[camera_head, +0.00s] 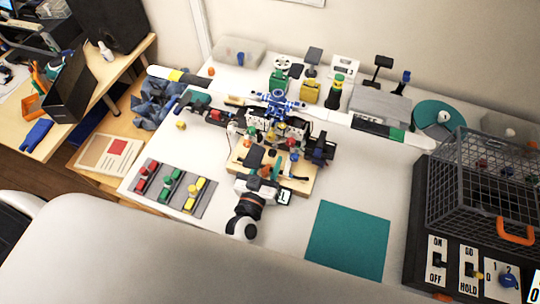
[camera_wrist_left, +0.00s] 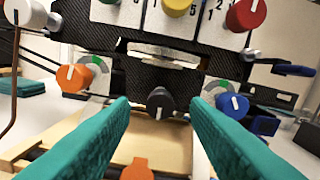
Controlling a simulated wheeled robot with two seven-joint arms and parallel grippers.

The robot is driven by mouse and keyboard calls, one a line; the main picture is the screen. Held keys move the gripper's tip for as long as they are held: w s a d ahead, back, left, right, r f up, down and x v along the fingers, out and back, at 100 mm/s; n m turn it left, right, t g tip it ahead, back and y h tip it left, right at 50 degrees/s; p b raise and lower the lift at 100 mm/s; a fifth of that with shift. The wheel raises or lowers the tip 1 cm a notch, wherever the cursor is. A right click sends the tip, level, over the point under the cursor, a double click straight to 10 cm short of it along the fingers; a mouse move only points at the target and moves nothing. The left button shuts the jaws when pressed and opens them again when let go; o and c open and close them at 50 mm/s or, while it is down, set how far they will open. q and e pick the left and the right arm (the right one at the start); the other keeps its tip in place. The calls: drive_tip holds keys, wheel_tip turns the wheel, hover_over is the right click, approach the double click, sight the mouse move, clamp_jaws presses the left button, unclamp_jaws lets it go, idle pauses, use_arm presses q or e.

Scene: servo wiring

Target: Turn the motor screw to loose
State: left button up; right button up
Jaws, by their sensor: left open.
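A black knob (camera_wrist_left: 160,103) with a pale pointer line sits low on a dark panel (camera_wrist_left: 140,78) in the left wrist view. It may be the motor screw; no label confirms this. My left gripper (camera_wrist_left: 160,112) is open, its teal fingers on either side of the knob in the picture. I cannot tell whether they touch it. An orange knob (camera_wrist_left: 75,77) and a blue knob (camera_wrist_left: 232,104) sit beside green-grey dials to the left and right. In the head view my left gripper (camera_head: 266,166) is at the front of the cluttered rig, hiding part of it. My right gripper is not seen.
A striped connector board (camera_head: 172,188) lies left, a teal mat (camera_head: 347,240) right. A wire basket (camera_head: 475,190) and switch panel stand further right. White table between is clear.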

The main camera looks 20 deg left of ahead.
use_arm(q)
drive_tip(key=shift+w, duration=0.75)
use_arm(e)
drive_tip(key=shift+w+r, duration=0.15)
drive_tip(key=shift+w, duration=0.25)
use_arm(q)
drive_tip(key=shift+c, duration=0.5)
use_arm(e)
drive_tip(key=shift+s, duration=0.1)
use_arm(q)
clamp_jaws()
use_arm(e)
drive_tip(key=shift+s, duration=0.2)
